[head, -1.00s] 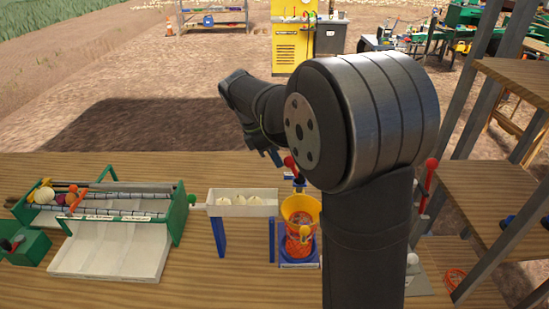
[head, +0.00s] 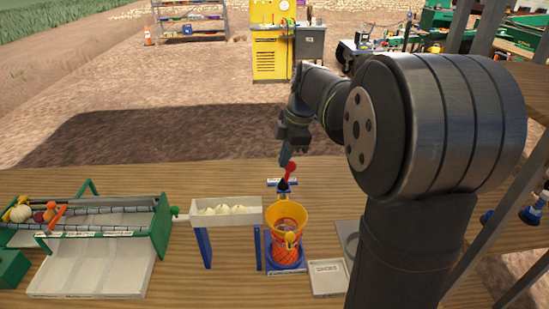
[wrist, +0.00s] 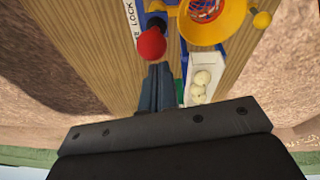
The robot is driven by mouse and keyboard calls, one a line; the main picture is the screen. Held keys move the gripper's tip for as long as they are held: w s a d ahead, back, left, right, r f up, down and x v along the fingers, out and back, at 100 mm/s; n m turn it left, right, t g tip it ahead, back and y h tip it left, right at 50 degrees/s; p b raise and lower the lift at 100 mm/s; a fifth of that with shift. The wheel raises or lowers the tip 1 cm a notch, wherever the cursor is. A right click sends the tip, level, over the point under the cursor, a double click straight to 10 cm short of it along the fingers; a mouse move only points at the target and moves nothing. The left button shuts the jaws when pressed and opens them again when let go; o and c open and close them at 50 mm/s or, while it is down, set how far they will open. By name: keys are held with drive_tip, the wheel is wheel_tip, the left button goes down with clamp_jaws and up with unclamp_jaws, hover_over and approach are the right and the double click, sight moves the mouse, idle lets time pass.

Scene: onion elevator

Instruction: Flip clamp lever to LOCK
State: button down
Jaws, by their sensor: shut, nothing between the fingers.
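The clamp lever with a red ball knob (head: 290,168) stands at the back of the blue clamp base, behind the yellow funnel (head: 286,213). In the wrist view the red knob (wrist: 152,44) is just ahead of my fingertips, with the black lever part (wrist: 156,24) beyond it. A white label reading LOCK (wrist: 133,14) lies beside the lever. My gripper (head: 285,158) is shut and empty, pointing down close to the knob; it also shows in the wrist view (wrist: 158,68). I cannot tell whether the fingers touch the knob.
A white trough (head: 226,213) with several pale onions stands left of the funnel. An orange net bag (head: 287,246) hangs below the funnel. A green-framed roller sorter (head: 105,235) is at the left. Bare table lies behind the trough.

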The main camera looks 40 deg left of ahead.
drive_tip(key=shift+w+d+g+y, duration=0.3)
drive_tip(key=shift+w+d, duration=0.1)
drive_tip(key=shift+w+d+f, duration=0.15)
drive_tip(key=shift+w+d, duration=0.2)
drive_tip(key=shift+d, duration=0.1)
drive_tip(key=shift+s+a+r, duration=0.2)
drive_tip(key=shift+r, duration=0.05)
drive_tip(key=s+a+v, duration=0.1)
drive_tip(key=s+v, duration=0.1)
drive_tip(key=v, duration=0.9)
drive_tip(key=shift+r, duration=0.4)
drive_tip(key=shift+s+a+f, duration=0.1)
drive_tip(key=shift+a, duration=0.05)
